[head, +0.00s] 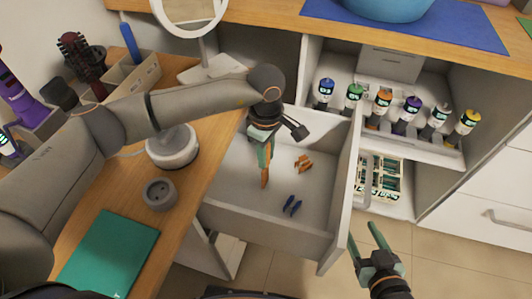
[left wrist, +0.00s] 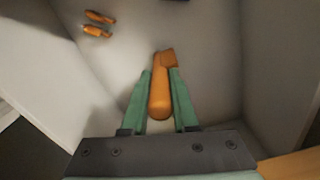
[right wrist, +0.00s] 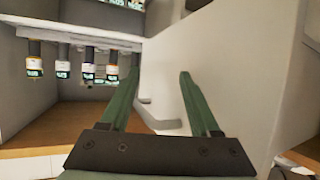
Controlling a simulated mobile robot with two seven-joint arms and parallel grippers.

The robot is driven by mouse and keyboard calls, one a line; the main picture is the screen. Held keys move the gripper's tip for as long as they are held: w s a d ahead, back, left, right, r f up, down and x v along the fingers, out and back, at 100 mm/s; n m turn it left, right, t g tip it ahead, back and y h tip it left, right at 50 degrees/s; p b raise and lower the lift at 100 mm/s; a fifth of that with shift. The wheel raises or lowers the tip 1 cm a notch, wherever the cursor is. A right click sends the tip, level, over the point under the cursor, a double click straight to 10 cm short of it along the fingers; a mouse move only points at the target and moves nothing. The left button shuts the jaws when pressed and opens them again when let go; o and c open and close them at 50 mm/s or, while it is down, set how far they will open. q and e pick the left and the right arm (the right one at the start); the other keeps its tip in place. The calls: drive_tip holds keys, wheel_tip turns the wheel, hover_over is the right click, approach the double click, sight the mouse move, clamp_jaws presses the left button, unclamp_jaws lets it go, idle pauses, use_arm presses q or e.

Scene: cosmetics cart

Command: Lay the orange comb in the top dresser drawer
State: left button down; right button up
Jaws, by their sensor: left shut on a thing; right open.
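My left gripper (head: 264,160) reaches down into the open top drawer (head: 225,190) and is shut on the orange comb (head: 265,177). In the left wrist view the comb (left wrist: 160,95) lies between the two green fingers, its far end pointing into the drawer. I cannot tell whether the comb touches the drawer floor. My right gripper (head: 372,243) is open and empty, outside the drawer to the right of its front panel. In the right wrist view its fingers (right wrist: 155,95) are apart beside the drawer's white front panel.
Orange clips (head: 304,162) and dark blue clips (head: 292,205) lie in the drawer, with bare floor around them. Several bottles (head: 380,104) stand on the shelf at right, above a tray (head: 378,182).

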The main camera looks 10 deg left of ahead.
use_arm(q)
drive_tip(key=c, duration=0.6)
unclamp_jaws()
drive_tip(key=shift+r, duration=0.1)
wheel_tip(320, 180, up, 11)
drive_tip(key=shift+r+p, duration=0.2)
drive_tip(key=shift+p, duration=0.95)
drive_tip(key=shift+r, duration=0.5)
